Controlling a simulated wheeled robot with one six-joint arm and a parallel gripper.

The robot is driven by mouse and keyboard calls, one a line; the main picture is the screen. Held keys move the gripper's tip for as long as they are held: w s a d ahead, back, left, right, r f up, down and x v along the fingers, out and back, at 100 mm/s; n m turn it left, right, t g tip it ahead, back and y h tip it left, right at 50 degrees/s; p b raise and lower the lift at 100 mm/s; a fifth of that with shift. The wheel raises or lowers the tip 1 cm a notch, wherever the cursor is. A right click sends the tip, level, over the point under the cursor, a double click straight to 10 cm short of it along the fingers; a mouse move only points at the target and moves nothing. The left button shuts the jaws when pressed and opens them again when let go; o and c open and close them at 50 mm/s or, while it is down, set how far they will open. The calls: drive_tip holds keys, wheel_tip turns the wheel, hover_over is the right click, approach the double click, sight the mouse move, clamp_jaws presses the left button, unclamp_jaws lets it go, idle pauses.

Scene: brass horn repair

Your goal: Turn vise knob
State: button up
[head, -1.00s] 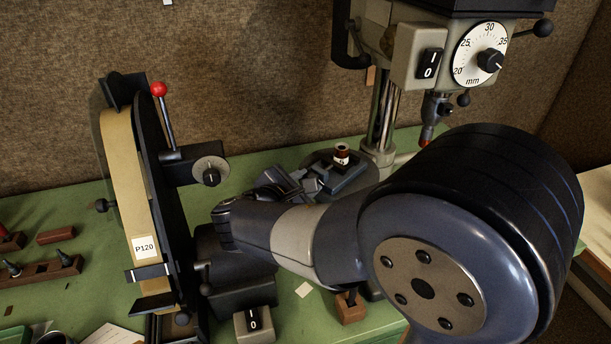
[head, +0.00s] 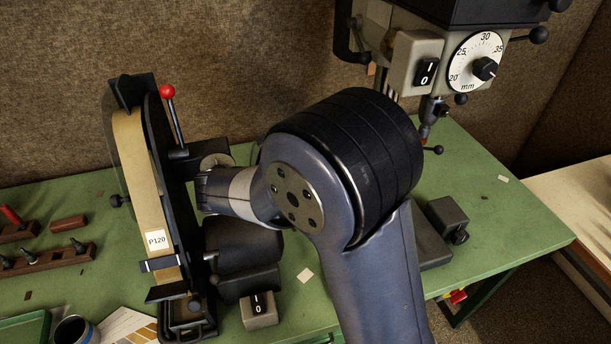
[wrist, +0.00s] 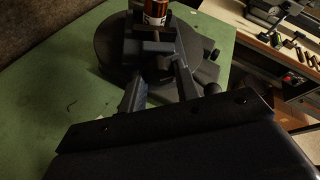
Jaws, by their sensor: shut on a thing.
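In the wrist view the dark vise (wrist: 147,47) stands on a round dark table. My gripper (wrist: 160,78) reaches the near end of the vise, one finger on each side. It is shut on the vise knob, which is mostly hidden between the dark fingers.
A belt sander (head: 143,180) with a red-tipped lever stands at the left of the green bench (head: 490,190). A drill press (head: 440,60) stands at the back right. A switch box (head: 259,310) sits near the front edge. Bench on the right is mostly clear.

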drive_tip(key=shift+w+a+n+g+h, duration=0.1)
drive_tip(key=shift+n+g+h, duration=0.35)
drive_tip(key=shift+n, duration=0.65)
drive_tip(key=o, duration=1)
drive_tip(key=shift+f, duration=0.1)
drive_tip(key=shift+c, duration=0.2)
wheel_tip(320, 180, up, 10)
drive_tip(key=b, duration=0.1)
drive_tip(key=shift+h, duration=0.25)
